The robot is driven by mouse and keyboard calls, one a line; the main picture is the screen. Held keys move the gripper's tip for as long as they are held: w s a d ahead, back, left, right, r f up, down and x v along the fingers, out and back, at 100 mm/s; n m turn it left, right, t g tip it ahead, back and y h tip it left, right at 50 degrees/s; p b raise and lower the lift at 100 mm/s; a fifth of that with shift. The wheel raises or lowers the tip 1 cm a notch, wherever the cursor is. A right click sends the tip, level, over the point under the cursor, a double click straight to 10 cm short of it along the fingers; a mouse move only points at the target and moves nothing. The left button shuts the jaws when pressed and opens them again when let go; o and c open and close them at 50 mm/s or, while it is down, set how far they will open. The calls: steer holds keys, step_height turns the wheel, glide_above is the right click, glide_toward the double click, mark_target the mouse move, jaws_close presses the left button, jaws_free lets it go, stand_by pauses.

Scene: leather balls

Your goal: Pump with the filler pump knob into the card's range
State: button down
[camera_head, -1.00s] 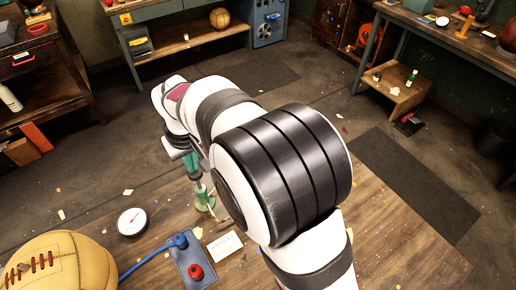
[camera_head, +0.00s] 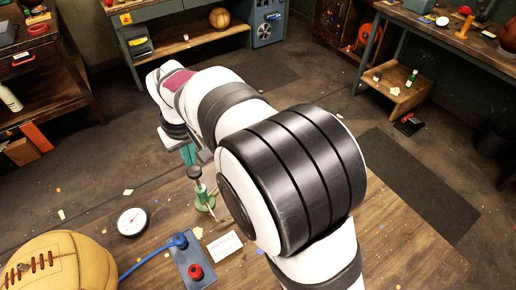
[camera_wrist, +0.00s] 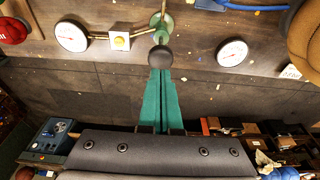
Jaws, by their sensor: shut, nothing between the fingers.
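The filler pump (camera_head: 204,198) is green and stands upright on the wooden bench, with its dark round knob (camera_head: 195,172) raised on the rod. The knob also shows in the wrist view (camera_wrist: 161,57). My gripper, with green fingers (camera_head: 188,154), is shut and empty just above the knob; in the wrist view its fingertips (camera_wrist: 161,72) appear right by the knob. I cannot tell whether they touch. A white card (camera_head: 224,245) lies near the pump, its print too small to read. A gauge (camera_wrist: 71,35) is joined to the pump by a brass pipe.
A second white dial (camera_head: 131,221) lies left of the pump. A blue box (camera_head: 190,262) with a red knob and blue hose stands in front, beside a laced tan leather ball (camera_head: 62,264). My arm hides the bench behind it.

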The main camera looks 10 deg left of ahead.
step_height(320, 180, up, 5)
steer(key=shift+r, duration=0.2)
stand_by(0.4)
steer(key=s+d+r+m, duration=0.1)
steer(key=s+d+m, duration=0.2)
steer(key=d, duration=0.7)
steer(key=s+d+r+m, duration=0.1)
steer(key=s+d+m, duration=0.25)
steer(key=d, duration=0.65)
steer(key=s+d+f+m+g, duration=0.1)
steer(key=s+d+f+m, duration=0.1)
steer(key=s+d+m, duration=0.2)
steer(key=s+d+f+m, duration=0.3)
steer(key=s+d+m, duration=0.1)
steer(key=s, duration=0.6)
steer(key=shift+s+d+g, duration=0.25)
steer(key=shift+d+g, duration=0.15)
steer(key=shift+d, duration=0.45)
